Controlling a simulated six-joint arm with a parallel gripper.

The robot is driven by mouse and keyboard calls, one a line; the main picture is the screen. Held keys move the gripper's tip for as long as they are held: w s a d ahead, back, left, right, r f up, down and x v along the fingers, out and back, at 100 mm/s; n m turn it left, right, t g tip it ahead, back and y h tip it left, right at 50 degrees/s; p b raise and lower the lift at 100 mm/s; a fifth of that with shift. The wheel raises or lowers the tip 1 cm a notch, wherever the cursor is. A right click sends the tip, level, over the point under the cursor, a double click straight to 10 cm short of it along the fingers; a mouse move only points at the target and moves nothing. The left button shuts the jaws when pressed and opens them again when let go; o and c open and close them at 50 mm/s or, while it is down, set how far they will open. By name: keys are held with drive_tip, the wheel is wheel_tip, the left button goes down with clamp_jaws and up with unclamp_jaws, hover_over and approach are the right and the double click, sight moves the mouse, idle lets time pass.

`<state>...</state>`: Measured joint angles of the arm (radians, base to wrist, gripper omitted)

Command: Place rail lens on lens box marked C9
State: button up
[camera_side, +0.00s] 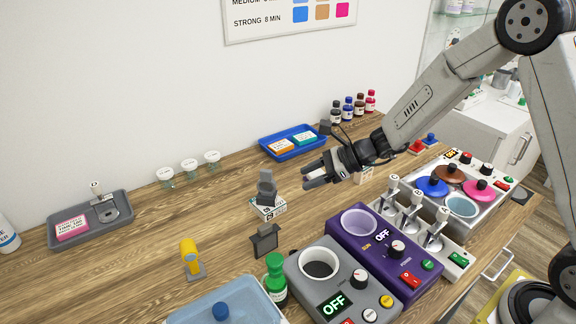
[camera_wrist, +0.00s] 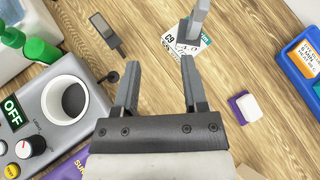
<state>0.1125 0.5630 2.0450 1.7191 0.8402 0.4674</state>
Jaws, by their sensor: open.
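The lens box (camera_side: 268,209) is a small white box on the wooden table, left of my gripper. Its C9 marking shows in the wrist view (camera_wrist: 171,43). A grey upright piece (camera_side: 266,187) stands on or directly over the box; it also shows in the wrist view (camera_wrist: 194,28). I cannot tell whether it is the rail lens. A dark grey flat piece with a stem (camera_side: 265,241) stands apart, nearer the front. My gripper (camera_side: 314,175) is open, its jaws (camera_wrist: 160,86) apart and empty, above the table to the right of the box.
A purple and white block (camera_wrist: 245,107) lies right of my jaws in the wrist view. A blue tray (camera_side: 293,143) stands behind. Grey and purple devices (camera_side: 335,265) and a green-capped bottle (camera_side: 275,278) stand in front. Bare table lies left of the box.

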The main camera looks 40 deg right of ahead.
drive_tip(key=s+n+g+h, duration=0.1)
drive_tip(key=s+n, duration=0.2)
drive_tip(key=s+f+n+g+h, duration=0.1)
drive_tip(key=s+n+g, duration=0.1)
drive_tip(key=s+n, duration=0.1)
drive_tip(key=s+d+n+g+h, duration=0.1)
drive_tip(key=s+n+g, duration=0.1)
drive_tip(key=s, duration=0.3)
drive_tip(key=shift+s+f+n, duration=0.2)
drive_tip(key=shift+f+n, duration=0.1)
drive_tip(key=shift+n, duration=0.6)
drive_tip(key=s+d+n+h, duration=0.1)
drive_tip(key=s+n, duration=0.1)
drive_tip(key=n, duration=0.1)
drive_tip(key=s+d+n+h, duration=0.2)
drive_tip(key=s+n, duration=0.1)
drive_tip(key=n, duration=0.1)
drive_tip(key=s+d+n+h, duration=0.2)
drive_tip(key=n, duration=0.1)
drive_tip(key=shift+s+d+r+n, duration=0.25)
drive_tip(key=shift+n, duration=0.05)
drive_tip(key=n, duration=0.1)
drive_tip(key=s+d+n+h, duration=0.1)
drive_tip(key=n, duration=0.1)
drive_tip(key=shift+d+r, duration=0.1)
drive_tip(key=shift+r, duration=0.1)
